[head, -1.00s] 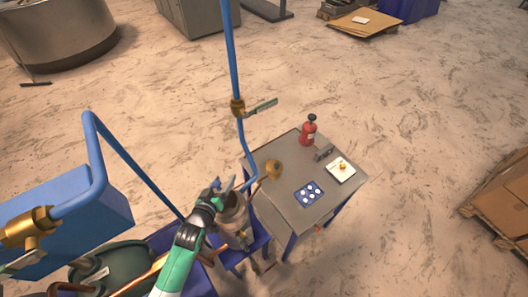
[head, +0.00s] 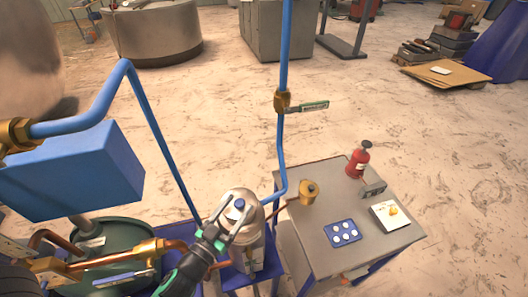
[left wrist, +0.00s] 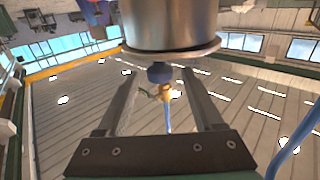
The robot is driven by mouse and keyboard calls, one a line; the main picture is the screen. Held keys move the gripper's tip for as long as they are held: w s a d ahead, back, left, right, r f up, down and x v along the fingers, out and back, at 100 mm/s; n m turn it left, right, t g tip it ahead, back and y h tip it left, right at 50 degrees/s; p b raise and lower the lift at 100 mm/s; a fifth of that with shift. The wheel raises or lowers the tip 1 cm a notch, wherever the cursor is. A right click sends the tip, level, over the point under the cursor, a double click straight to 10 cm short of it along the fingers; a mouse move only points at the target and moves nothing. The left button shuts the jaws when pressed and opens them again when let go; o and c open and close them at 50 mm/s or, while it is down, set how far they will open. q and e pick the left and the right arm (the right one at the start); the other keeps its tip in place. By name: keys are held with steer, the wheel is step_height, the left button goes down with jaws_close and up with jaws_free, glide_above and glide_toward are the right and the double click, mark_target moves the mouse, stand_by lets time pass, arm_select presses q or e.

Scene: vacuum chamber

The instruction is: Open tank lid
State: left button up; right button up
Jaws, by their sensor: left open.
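A small metal tank (head: 254,248) stands on a blue stand left of the grey table in the head view. Its domed silver lid (head: 243,196) has a blue knob (head: 239,204) on top. My left gripper (head: 238,222) is open, with its fingers reaching over the lid close to the knob. In the left wrist view, the metal lid (left wrist: 172,25) fills the top, and the blue knob (left wrist: 160,73) shows below it, between the open fingers (left wrist: 160,100) in the picture. I cannot tell whether either finger touches the knob. My right gripper is not in view.
A blue pipe with a brass valve (head: 282,101) rises behind the tank. The grey table (head: 325,262) holds a brass fitting (head: 309,192), a blue button panel (head: 343,232), a red extinguisher (head: 358,160) and a white switch box (head: 390,215). Copper pipes (head: 112,258) crowd the left.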

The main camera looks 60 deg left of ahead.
arm_select(q)
steer(key=f+b+v, duration=0.1)
steer(key=b+v, duration=0.3)
steer(key=v, duration=0.2)
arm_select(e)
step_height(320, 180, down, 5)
arm_select(q)
steer(key=w+d+r+n+t+p, duration=0.1)
steer(key=w+r+p, duration=0.3)
steer(key=r, duration=1)
steer(key=w+d+r+n+t+y+p, duration=0.1)
steer(key=w+r+t+p, duration=0.3)
steer(key=r, duration=1.1)
steer(key=w+p, duration=0.1)
steer(key=p, duration=0.2)
steer(key=shift+w+p, duration=0.2)
steer(key=shift+p, duration=0.1)
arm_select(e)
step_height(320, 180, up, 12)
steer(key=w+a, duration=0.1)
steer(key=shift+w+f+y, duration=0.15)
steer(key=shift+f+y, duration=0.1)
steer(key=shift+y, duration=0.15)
arm_select(q)
steer(key=shift+r, duration=0.15)
